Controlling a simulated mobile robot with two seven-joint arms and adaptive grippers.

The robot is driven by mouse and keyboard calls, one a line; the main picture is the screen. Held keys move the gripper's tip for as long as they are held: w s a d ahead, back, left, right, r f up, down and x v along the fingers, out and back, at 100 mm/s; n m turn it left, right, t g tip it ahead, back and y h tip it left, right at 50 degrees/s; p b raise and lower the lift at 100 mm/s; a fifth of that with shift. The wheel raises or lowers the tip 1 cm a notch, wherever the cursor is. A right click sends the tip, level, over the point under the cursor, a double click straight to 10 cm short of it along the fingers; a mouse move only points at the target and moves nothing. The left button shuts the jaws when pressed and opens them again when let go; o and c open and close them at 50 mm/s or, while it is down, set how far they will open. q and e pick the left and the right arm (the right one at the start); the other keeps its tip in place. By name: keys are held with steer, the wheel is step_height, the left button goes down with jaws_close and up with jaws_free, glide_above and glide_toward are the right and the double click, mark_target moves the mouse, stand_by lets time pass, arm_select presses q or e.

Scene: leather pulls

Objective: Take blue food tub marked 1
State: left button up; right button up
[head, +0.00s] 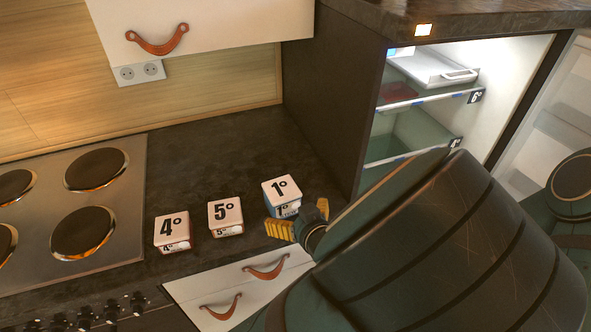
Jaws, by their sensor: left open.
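The blue food tub marked 1 (282,192) stands on the dark countertop, with a white lid and a little of its blue side showing. My left gripper (304,218) is open at the front right of this tub, its yellow-tipped fingers close to the tub's lower front. One finger overlaps the tub's lower edge in the picture; whether it touches cannot be told. My large dark green arm hides the counter to the right of the gripper. My right gripper is not in view.
Tubs marked 5 (225,214) and 4 (172,230) stand to the left on the countertop (215,165). A hob (75,205) lies further left. An open lit fridge (430,105) is at the right, beside a dark side panel (325,100). Drawers (235,287) with leather pulls are below.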

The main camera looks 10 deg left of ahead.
mark_target(288, 204)
arm_select(q)
steer(key=shift+b+x, duration=1.2)
steer(key=shift+x, duration=1.9)
steer(key=shift+w+r, duration=0.1)
steer(key=shift+r, duration=0.1)
steer(key=c, duration=1.1)
